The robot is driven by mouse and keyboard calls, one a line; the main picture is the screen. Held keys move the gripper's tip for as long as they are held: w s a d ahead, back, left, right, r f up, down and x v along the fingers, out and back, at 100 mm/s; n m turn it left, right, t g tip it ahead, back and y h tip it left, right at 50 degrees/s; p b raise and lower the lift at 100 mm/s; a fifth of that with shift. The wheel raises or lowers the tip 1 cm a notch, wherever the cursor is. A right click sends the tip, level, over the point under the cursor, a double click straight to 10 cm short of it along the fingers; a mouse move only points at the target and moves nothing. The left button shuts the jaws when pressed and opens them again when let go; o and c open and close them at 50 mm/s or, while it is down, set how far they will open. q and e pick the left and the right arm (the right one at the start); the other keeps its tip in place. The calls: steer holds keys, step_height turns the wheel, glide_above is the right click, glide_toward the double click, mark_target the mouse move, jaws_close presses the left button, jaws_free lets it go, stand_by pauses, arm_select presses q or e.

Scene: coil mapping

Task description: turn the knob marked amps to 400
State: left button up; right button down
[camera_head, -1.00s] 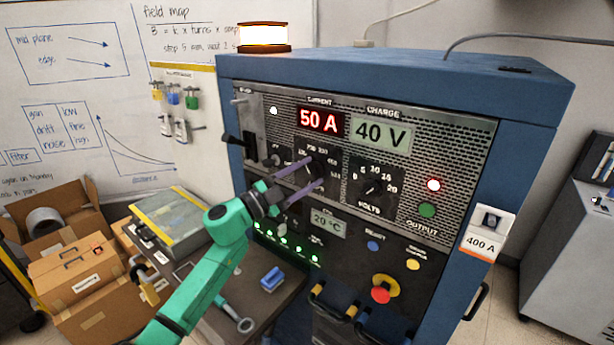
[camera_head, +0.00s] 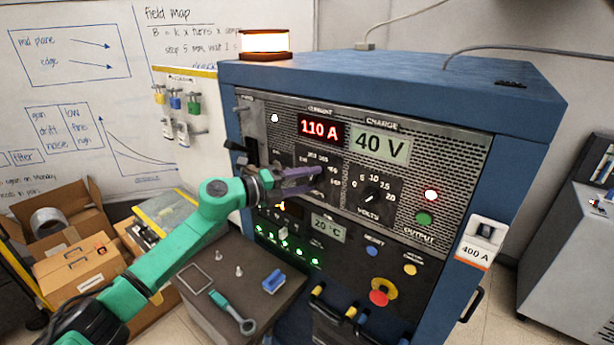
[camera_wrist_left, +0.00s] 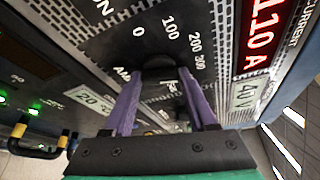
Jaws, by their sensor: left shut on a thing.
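The blue power cabinet (camera_head: 400,75) has a grey front panel. The amps knob is mostly hidden behind my fingers in the head view; in the wrist view the dark knob (camera_wrist_left: 160,65) sits beside a scale with 0, 100, 200 and 300. My left gripper (camera_head: 320,178) is shut on this knob, its purple fingers on either side; they also show in the wrist view (camera_wrist_left: 158,82). The red current display (camera_head: 321,129) reads 110 A. An orange-edged label (camera_head: 480,243) on the cabinet corner reads 400 A. My right gripper is out of view.
The volts knob (camera_head: 371,194) is close to the right of my fingers. A green charge display (camera_head: 379,147) reads 40 V. A red emergency button (camera_head: 379,297) sits lower down. A cart (camera_head: 215,307) with tools stands below my left arm.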

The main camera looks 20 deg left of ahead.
arm_select(q)
steer(key=m+y+p, duration=0.2)
steer(key=m+p, duration=0.1)
steer(key=shift+r+g, duration=0.15)
steer(key=shift+g, duration=0.15)
steer(key=shift+s+d+m+y+p, duration=0.1)
steer(key=shift+m+y+p, duration=0.4)
steer(key=shift+m+p, duration=0.65)
steer(key=shift+f, duration=0.2)
steer(key=o, duration=1.4)
steer(key=shift+c, duration=0.2)
steer(key=shift+r, duration=0.1)
steer(key=b+v, duration=1)
steer(key=v, duration=0.4)
steer(key=shift+s+b, duration=0.2)
steer(key=shift+b, duration=0.1)
